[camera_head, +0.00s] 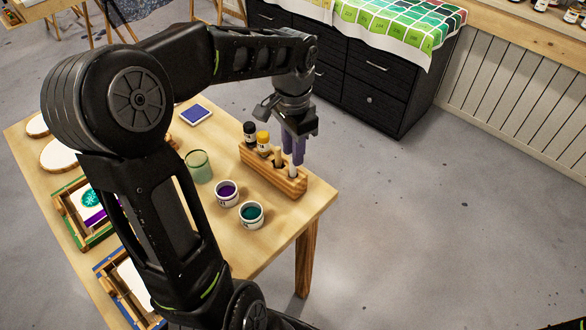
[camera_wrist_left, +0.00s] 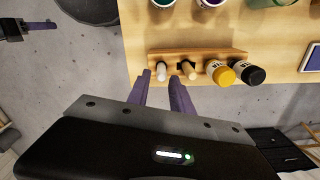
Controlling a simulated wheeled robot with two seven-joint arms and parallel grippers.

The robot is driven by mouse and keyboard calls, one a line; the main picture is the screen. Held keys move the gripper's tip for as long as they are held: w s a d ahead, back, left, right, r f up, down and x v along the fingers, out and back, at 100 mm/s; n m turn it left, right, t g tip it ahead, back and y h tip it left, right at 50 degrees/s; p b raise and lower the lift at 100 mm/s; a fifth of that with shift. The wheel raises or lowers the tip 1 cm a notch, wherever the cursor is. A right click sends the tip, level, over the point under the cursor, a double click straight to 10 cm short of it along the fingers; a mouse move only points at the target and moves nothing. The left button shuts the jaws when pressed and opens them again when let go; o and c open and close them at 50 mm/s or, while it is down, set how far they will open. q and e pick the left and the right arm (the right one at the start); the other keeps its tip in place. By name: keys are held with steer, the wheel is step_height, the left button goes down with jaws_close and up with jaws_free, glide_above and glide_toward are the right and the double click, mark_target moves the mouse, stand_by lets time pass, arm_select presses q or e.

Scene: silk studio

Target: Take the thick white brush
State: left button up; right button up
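A wooden holder (camera_head: 262,168) stands on the table, and it also shows in the left wrist view (camera_wrist_left: 215,54). The thick white brush (camera_wrist_left: 161,72) stands in it, beside a tan-handled brush (camera_wrist_left: 189,71). In the head view the white brush (camera_head: 293,172) shows just below the fingertips. My left gripper (camera_head: 293,153) is over the brush end of the holder, fingers apart. In the left wrist view the left gripper (camera_wrist_left: 160,76) has the white brush's end between its fingertips; contact is not visible. My right gripper (camera_wrist_left: 40,25) seems to show at the upper left, its opening unclear.
A black-capped bottle (camera_head: 250,130) and a yellow bottle (camera_head: 263,140) stand in the same holder. A purple paint cup (camera_head: 227,196), a teal paint cup (camera_head: 251,215) and a green glass (camera_head: 198,167) stand close in front. Open floor lies right of the table.

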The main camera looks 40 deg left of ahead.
mark_target(293, 171)
arm_select(q)
steer(key=shift+f, duration=0.1)
step_height(293, 171, down, 5)
steer(key=shift+w+a+p, duration=0.1)
steer(key=shift+a+p, duration=0.05)
steer(key=shift+p, duration=0.3)
stand_by(0.4)
jaws_close()
